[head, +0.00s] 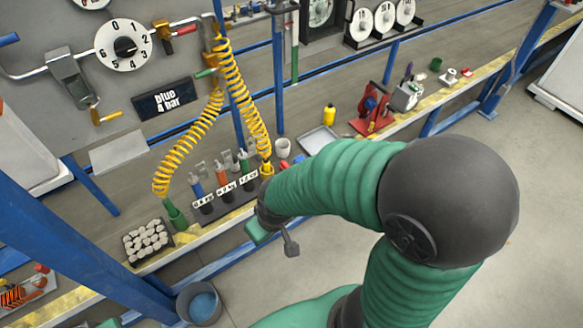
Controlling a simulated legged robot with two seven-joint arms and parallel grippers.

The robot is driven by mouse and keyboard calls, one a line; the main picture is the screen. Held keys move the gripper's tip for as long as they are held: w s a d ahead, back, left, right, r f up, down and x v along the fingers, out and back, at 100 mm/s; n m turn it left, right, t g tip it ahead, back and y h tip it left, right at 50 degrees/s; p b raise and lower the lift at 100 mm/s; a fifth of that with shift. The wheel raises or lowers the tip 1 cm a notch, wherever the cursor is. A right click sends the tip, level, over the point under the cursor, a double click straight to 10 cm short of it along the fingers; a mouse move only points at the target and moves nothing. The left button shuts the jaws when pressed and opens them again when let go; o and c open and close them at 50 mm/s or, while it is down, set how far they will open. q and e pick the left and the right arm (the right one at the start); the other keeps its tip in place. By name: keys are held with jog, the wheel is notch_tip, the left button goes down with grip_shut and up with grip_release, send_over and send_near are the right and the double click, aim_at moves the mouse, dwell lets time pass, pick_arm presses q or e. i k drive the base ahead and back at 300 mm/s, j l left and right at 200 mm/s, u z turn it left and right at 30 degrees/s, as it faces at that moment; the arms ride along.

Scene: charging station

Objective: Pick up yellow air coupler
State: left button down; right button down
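The yellow air coupler (267,169) is at the lower end of a coiled yellow hose (243,95). It sits at the right end of the dark rack (225,202) on the bench, beside my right wrist and partly hidden by it. My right gripper (273,233) is just below and in front of the coupler, over the bench's front edge. My own wrist covers much of the gripper, so whether its fingers are apart or closed is unclear. Nothing is clearly seen in it. My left gripper is not in view.
A green coupler (177,216) ends the second yellow hose. The rack holds several tools. A box of pale pieces (146,240), a white cup (283,149), a metal tray (319,141) and a yellow bottle (329,115) are nearby. Blue posts (278,75) rise from the bench.

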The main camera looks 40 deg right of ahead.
aim_at(267, 169)
jog(key=z, duration=1.05)
